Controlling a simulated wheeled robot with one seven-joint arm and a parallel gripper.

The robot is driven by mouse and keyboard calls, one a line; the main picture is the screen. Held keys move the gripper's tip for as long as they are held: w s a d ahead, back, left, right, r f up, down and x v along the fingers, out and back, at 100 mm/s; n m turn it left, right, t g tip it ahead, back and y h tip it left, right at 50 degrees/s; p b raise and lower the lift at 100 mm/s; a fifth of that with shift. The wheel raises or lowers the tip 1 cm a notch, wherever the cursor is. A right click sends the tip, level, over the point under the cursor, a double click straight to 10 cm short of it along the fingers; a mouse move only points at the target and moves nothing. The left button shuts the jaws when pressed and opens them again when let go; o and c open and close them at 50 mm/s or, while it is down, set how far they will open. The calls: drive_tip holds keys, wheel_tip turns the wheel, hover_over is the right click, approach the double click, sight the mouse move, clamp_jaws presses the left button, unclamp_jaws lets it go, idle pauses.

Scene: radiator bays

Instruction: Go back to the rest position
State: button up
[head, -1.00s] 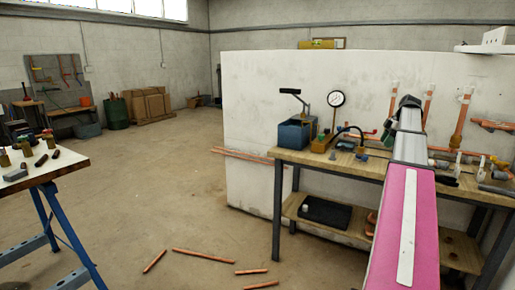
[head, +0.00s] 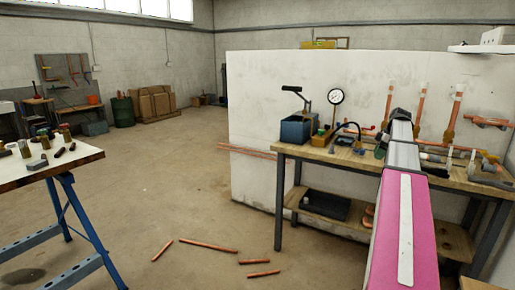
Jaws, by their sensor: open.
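My arm, with a pink link and a grey link, reaches up from the lower right in the head view, in front of the workbench (head: 290,150). My gripper cannot be made out; the arm hides whatever is beyond it. A small dark part shows just left of the arm's far end, and I cannot tell what it is. No object is seen held.
On the bench stand a blue box (head: 295,130) and a pressure gauge (head: 335,97). Copper pipes (head: 454,112) rise along the white wall (head: 270,85). A trestle table (head: 75,160) with small items is at left. Copper offcuts (head: 208,245) lie on otherwise open floor.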

drive_tip(key=s+a+f+m+g+h, duration=0.1)
drive_tip(key=s+a+f+m, duration=0.2)
drive_tip(key=a+f, duration=0.65)
drive_tip(key=s+a+f+m+h, duration=0.1)
drive_tip(key=s+a+f+m, duration=0.2)
drive_tip(key=a+f, duration=0.65)
drive_tip(key=s+a+f+m+h, duration=0.2)
drive_tip(key=s+a+f+m, duration=0.5)
drive_tip(key=s+a+f, duration=0.8)
drive_tip(key=shift+s+a, duration=0.25)
drive_tip(key=shift+s, duration=0.45)
